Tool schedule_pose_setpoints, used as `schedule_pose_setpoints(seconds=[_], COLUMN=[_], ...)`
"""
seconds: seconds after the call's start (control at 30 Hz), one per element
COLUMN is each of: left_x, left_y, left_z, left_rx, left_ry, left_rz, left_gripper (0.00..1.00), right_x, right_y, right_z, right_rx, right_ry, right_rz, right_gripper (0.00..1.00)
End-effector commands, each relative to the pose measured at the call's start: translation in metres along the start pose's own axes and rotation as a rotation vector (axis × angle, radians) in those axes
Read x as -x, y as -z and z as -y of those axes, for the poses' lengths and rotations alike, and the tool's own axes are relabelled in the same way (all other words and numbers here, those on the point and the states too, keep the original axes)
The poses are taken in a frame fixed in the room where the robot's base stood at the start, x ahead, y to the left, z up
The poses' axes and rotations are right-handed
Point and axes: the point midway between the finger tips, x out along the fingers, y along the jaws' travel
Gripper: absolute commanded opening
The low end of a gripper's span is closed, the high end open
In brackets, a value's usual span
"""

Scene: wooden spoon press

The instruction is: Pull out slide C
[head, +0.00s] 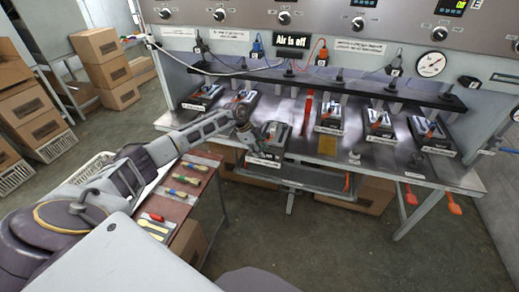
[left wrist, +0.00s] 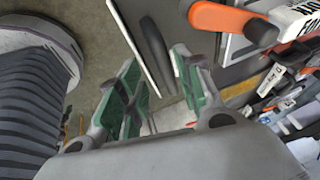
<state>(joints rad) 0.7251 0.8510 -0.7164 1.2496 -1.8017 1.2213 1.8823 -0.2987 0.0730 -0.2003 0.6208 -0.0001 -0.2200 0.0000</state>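Several slides with orange-handled clamps stand in a row on the grey press bench. The third from the left, which I take as slide C (head: 274,132), sits closer to the bench's front edge than its neighbours; its letter is too small to read. My left gripper (head: 258,147) is at the front of this slide and partly hides it. In the left wrist view the green-padded fingers (left wrist: 155,62) are apart, with a dark curved handle (left wrist: 153,42) seen between them and a visible gap on each side. An orange lever (left wrist: 228,20) is beside the right finger. My right gripper is out of view.
A side table (head: 207,161) with several coloured-handled tools stands at the left. Cardboard boxes (head: 103,64) are stacked behind it. A red upright strip (head: 307,112) stands just right of the third slide. Orange-handled levers (head: 453,204) hang below the bench. Floor in front is clear.

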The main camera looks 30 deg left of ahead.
Motion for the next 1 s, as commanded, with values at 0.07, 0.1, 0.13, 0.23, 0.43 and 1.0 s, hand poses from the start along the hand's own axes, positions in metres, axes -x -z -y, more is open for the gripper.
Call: schedule_pose_setpoints(seconds=[0.07, 0.1, 0.13, 0.23, 0.43, 1.0], left_x=[0.0, 0.001, 0.001, 0.001, 0.009, 0.081], left_y=[0.0, 0.0, 0.0, 0.0, -0.001, -0.001], left_z=[0.001, 0.001, 0.001, 0.001, 0.002, 0.001], left_rx=[0.0, 0.0, 0.0, 0.0, 0.0, 0.0], left_ry=[0.002, 0.002, 0.002, 0.003, 0.005, 0.005], left_rz=[0.0, 0.0, 0.0, 0.0, 0.001, 0.002], left_gripper=[0.35, 0.35, 0.35, 0.35, 0.35, 0.35], right_x=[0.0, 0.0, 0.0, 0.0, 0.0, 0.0], right_y=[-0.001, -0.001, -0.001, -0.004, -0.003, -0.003], right_z=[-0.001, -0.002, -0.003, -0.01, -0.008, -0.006], right_rx=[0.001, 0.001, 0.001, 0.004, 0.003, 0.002], right_ry=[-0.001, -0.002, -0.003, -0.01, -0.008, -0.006], right_rz=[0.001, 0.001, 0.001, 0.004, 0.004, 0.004], right_gripper=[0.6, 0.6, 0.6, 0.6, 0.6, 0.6])
